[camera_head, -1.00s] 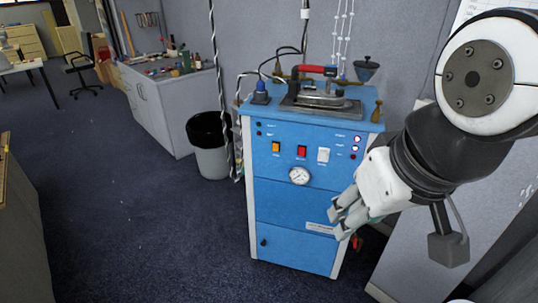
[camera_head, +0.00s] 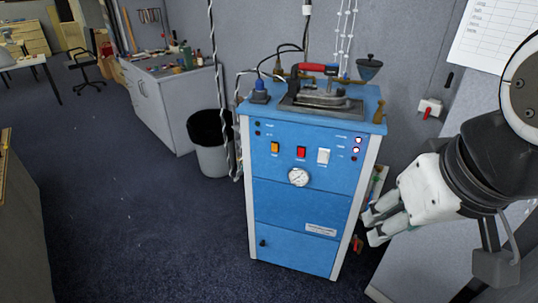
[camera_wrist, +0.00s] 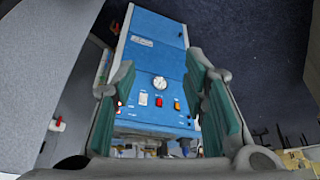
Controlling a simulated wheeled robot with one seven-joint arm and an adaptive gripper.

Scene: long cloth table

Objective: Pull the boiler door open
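The boiler is a blue cabinet (camera_head: 310,205) with white edges, standing on the dark carpet; it also shows upside down in the wrist view (camera_wrist: 160,62). Its door, the lower blue panel (camera_head: 295,250), looks shut and flush with the front. A small black knob (camera_head: 263,243) sits at the door's left side. My gripper (camera_head: 370,227) is to the right of the boiler, apart from it, with its fingers pointing left. In the wrist view my gripper (camera_wrist: 161,66) is open, with nothing between its green-padded fingers.
An iron (camera_head: 322,93) rests on the boiler's top, with hoses behind it. A black-lined bin (camera_head: 210,150) and a grey cabinet (camera_head: 160,110) stand to the left. A red-handled wall switch (camera_head: 430,108) is at right. Carpet in front and left is clear.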

